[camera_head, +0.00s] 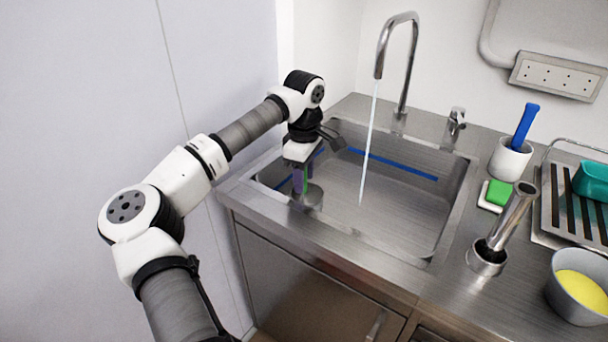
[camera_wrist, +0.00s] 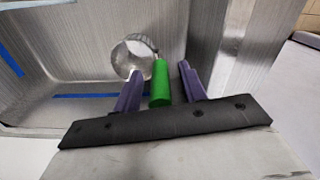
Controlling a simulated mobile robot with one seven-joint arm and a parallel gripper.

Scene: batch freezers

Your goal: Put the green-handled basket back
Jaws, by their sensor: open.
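The green-handled basket is in the sink near its left side. Its green handle (camera_wrist: 160,84) points toward my gripper in the wrist view, and its round metal basket (camera_wrist: 132,57) lies beyond. In the head view the handle (camera_head: 304,180) and the metal basket (camera_head: 311,196) show below my wrist, partly hidden. My gripper (camera_wrist: 158,69) is open, with one purple finger on each side of the handle and visible gaps between. In the head view my gripper (camera_head: 300,187) reaches down into the sink. A steel round holder (camera_head: 487,262) with a slanted metal tube stands right of the sink.
Water runs from the tall tap (camera_head: 404,62) into the sink (camera_head: 400,215). To the right are a white cup (camera_head: 508,160) with a blue-handled tool, a green sponge (camera_head: 499,192), a grey bowl (camera_head: 570,304) with yellow contents and a drying rack (camera_head: 548,215). A wall stands at left.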

